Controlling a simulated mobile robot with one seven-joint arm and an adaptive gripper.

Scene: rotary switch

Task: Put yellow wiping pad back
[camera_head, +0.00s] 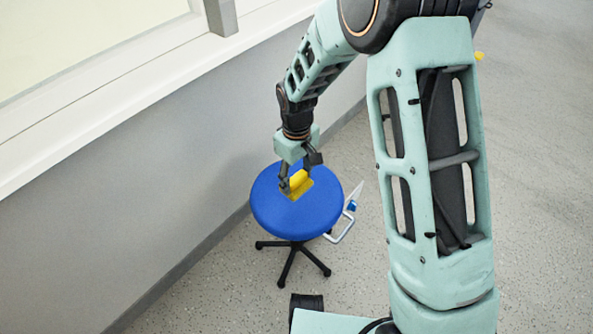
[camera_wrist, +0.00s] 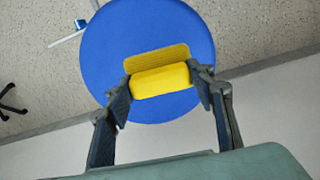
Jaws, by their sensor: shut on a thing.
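The yellow wiping pad (camera_head: 299,183) is between the fingers of my gripper (camera_head: 300,187), over the blue round stool seat (camera_head: 263,211). In the wrist view the pad (camera_wrist: 160,80) shows a thick front block and a flatter, textured part behind it. My gripper (camera_wrist: 160,84) is shut on the pad, one finger at each end. The blue seat (camera_wrist: 110,35) lies beneath the pad in that view. I cannot tell whether the pad touches the seat.
A grey wall (camera_head: 120,200) with a white ledge (camera_head: 95,120) runs along the left, close to the stool. A white and blue handled item (camera_head: 345,222) is at the seat's right edge. The speckled floor (camera_head: 545,150) on the right is mostly clear.

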